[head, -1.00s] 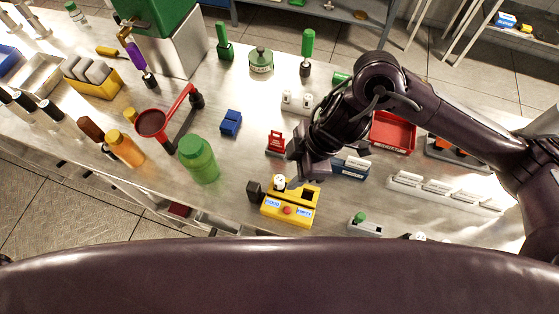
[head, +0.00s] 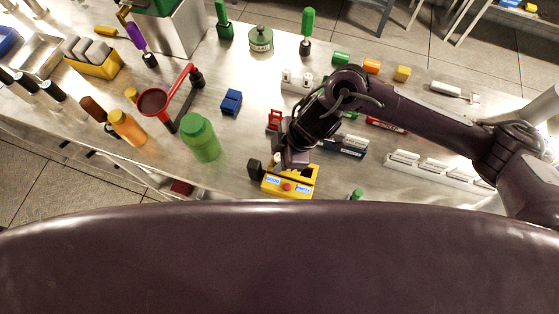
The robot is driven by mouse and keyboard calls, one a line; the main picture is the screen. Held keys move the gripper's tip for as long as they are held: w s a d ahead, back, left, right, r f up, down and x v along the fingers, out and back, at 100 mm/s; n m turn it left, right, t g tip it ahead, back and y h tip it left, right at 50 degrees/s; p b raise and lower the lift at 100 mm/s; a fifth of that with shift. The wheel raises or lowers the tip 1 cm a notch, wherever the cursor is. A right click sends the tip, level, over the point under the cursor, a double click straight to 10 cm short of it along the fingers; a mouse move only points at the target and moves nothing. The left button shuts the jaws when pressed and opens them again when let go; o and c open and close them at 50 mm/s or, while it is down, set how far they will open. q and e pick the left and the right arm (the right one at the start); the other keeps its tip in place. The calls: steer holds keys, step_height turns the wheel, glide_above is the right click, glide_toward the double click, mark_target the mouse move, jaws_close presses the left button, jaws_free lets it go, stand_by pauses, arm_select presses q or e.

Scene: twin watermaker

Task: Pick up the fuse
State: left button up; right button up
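I cannot pick out the fuse for certain. A yellow tester box (head: 307,187) with a "GOOD" label and a red button stands at the front edge of the bench. A small pale piece (head: 277,160) shows at its top left, partly hidden by my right gripper; I cannot tell whether it is the fuse. My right gripper (head: 291,163) points down at the back edge of the yellow box. Its fingers are dark and foreshortened, so their opening and any contact are unclear. My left gripper is not in view.
A red stand (head: 275,119) and a blue box (head: 347,149) are close to the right gripper. A white rack (head: 430,170) lies right. A green bottle (head: 201,137), a red-handled funnel holder (head: 183,82) and a blue block (head: 231,102) stand left. Bench around the blue block is clear.

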jaws_close()
steer(key=shift+r, duration=0.1)
